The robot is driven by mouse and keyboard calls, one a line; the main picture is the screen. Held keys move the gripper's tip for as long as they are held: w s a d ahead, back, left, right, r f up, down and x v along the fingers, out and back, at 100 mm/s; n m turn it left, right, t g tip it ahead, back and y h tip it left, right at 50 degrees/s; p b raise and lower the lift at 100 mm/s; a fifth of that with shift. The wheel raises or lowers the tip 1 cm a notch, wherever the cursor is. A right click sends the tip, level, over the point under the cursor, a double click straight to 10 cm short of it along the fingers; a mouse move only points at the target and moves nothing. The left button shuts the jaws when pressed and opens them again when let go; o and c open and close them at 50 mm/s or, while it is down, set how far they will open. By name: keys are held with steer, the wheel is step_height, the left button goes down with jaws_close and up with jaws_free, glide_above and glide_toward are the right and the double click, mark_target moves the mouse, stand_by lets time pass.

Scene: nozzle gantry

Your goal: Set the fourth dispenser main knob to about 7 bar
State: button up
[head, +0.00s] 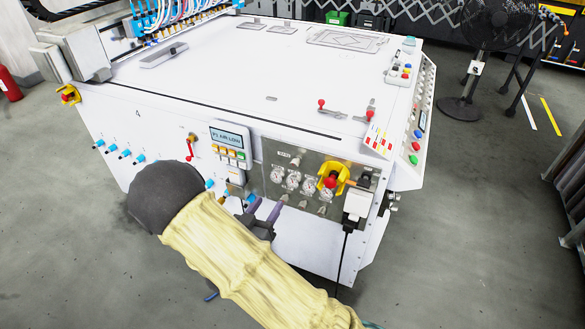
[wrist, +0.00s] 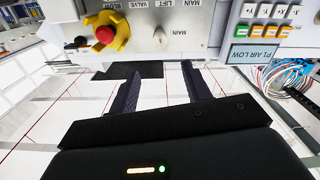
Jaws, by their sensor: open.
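The steel pneumatic panel (head: 265,157) on the front of the white machine carries a row of round gauges (head: 293,180), with small pale knobs (head: 303,205) near them. In the wrist view the panel (wrist: 185,14) appears upside down, with MAIN and LIFT labels and a small pale knob (wrist: 162,42). I cannot tell which knob is the fourth dispenser main knob, and no gauge reading is legible. My gripper (head: 265,206) is open and empty, low in front of the panel's left part. In the wrist view its fingers (wrist: 161,72) point towards the panel, apart from the knob.
A red knob on a yellow guard (head: 331,181) sits right of the gauges. A display unit with coloured buttons (head: 230,144) is left of the panel. Several blue knobs (head: 125,154) line the machine's left front. A white block with a black cable (head: 356,205) is at the right.

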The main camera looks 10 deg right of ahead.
mark_target(293, 166)
steer(key=x, duration=1.7)
steer(key=shift+w+d, duration=0.1)
steer(key=shift+d, duration=0.05)
steer(key=c, duration=1)
